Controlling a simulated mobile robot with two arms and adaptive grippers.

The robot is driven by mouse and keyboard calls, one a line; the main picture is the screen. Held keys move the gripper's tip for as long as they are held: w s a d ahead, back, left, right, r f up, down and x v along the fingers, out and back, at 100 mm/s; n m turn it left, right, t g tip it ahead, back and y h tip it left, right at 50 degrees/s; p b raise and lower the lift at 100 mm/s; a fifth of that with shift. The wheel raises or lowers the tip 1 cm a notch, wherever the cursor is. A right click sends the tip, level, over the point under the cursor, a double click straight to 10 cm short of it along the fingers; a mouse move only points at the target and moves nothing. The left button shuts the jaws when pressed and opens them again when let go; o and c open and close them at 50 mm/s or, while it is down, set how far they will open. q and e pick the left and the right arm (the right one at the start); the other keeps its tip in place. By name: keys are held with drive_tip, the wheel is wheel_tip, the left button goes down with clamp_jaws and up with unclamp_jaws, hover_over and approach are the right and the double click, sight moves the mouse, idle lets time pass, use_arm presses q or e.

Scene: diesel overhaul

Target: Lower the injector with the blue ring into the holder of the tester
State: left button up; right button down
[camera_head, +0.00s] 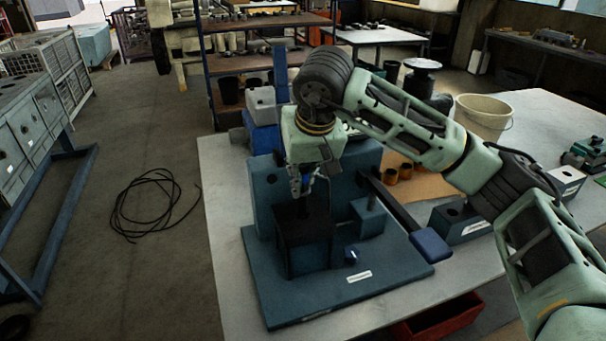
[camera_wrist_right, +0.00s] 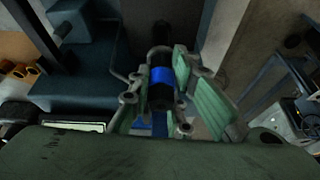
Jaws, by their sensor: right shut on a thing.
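The injector (camera_wrist_right: 160,97) is a dark cylinder with a bright blue ring (camera_wrist_right: 162,76), seen between the fingers in the right wrist view. My right gripper (camera_wrist_right: 158,88) is shut on it. In the head view my right gripper (camera_head: 305,183) points down, directly above the dark block-shaped holder (camera_head: 303,245) of the tester. The tester (camera_head: 275,292) is a blue-teal stand on a flat base plate. The injector's lower end is dark against the holder, so I cannot tell whether it has entered the hole. My left gripper is not in view.
A lever with a blue handle (camera_head: 431,245) sticks out to the tester's right. A red bin (camera_head: 437,320) is below the front edge.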

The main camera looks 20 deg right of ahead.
sight(304, 192)
drive_tip(key=shift+f, duration=0.2)
drive_tip(key=shift+f+b, duration=1.45)
drive_tip(key=shift+f, duration=0.1)
drive_tip(key=shift+f, duration=0.1)
drive_tip(key=shift+f+b, duration=1.2)
drive_tip(key=shift+f, duration=0.1)
